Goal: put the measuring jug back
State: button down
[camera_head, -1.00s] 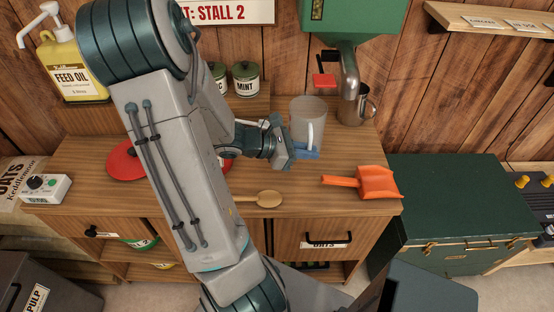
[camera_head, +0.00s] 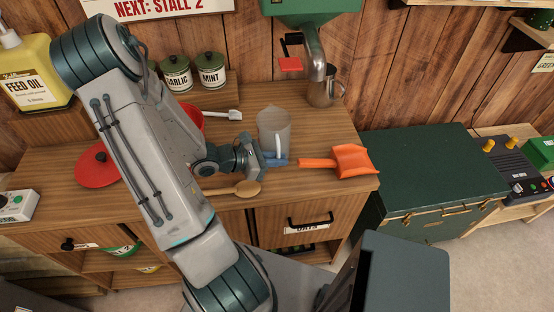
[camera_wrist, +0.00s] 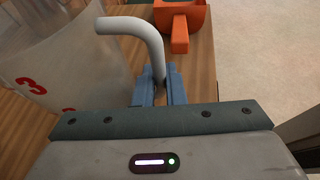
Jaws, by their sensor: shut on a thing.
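The measuring jug (camera_head: 272,130) is a clear, frosted vessel with a pale handle, upright at the counter's right half. In the wrist view the jug (camera_wrist: 60,60) shows red numerals and its handle (camera_wrist: 135,27) comes down between my blue fingertips. My gripper (camera_head: 276,162) is shut on the handle; it also shows in the wrist view (camera_wrist: 160,92). I cannot tell whether the jug's base touches the wooden counter (camera_head: 225,209).
An orange scoop (camera_head: 352,160) lies just right of the jug. A metal cup (camera_head: 321,92) stands under the green dispenser's spout. A wooden spoon (camera_head: 245,188) lies in front, and a red lid (camera_head: 97,168) is left. A green chest (camera_head: 425,180) stands right of the counter.

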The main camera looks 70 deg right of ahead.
jog(key=shift+f, duration=0.25)
jog(key=shift+f, duration=0.15)
jog(key=c, duration=1.5)
grip_release()
jog(key=shift+r, duration=0.2)
jog(key=v, duration=1.2)
jog(key=shift+a, duration=0.1)
